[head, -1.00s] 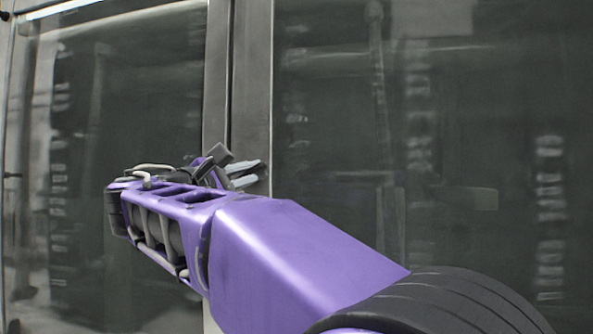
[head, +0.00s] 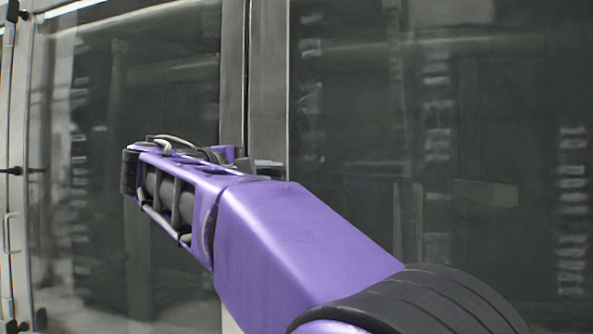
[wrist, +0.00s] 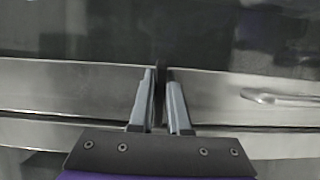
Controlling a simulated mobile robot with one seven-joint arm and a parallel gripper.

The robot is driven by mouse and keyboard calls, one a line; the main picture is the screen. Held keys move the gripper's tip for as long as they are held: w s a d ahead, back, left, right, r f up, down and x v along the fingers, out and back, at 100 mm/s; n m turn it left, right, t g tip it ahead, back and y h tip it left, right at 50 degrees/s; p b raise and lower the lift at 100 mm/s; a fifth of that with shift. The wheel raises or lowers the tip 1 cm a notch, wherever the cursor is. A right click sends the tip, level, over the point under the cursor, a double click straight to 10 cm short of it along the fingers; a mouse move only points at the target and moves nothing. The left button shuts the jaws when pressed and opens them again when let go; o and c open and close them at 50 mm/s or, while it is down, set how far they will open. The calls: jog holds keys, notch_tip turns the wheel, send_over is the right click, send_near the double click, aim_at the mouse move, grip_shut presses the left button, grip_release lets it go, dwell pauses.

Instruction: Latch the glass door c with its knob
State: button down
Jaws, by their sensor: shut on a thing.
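My gripper (wrist: 160,95) is shut on a thin dark knob (wrist: 161,72) at the metal door frame, with one grey finger on each side of it in the wrist view. In the head view my gripper (head: 268,164) is mostly hidden behind my purple arm, and the knob cannot be seen there. Two large glass doors show in the head view, a left one (head: 95,110) and a right one (head: 400,90), with metal frames meeting behind my gripper. I cannot tell which is door c. The frames look closed together, with a narrow dark seam (head: 247,70) between them.
A metal bar handle (wrist: 280,98) sits on the frame to the right of my gripper in the wrist view. At the far left of the head view are another handle (head: 10,233) and a small black knob (head: 14,171).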

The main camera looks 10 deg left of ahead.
jog(key=shift+a, duration=0.15)
jog(key=c, duration=0.9)
grip_release()
jog(key=shift+w+a, duration=0.1)
jog(key=shift+w, duration=0.05)
jog(key=v, duration=1.7)
jog(key=shift+s, duration=0.3)
